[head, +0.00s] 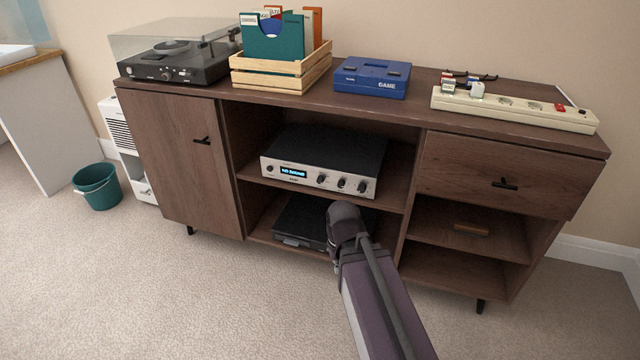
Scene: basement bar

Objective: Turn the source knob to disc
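A silver-fronted amplifier (330,152) with a dark top sits on the upper middle shelf of the wooden cabinet. Its lit blue display (293,172) shows small text that seems to begin with "NO". Dark round knobs are on the right half of its front: a left one (321,179), a middle one (341,184) and a right one (362,187). Their labels and pointer positions are too small to read, so I cannot tell which is the source knob. My arm reaches up from the bottom, below and in front of the amplifier.
A dark device (298,222) lies on the lower shelf, partly behind my arm. The cabinet top (420,82) holds a turntable (175,58), a record crate (262,80), a blue game box (372,77) and a power strip (515,108). Carpet in front is clear.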

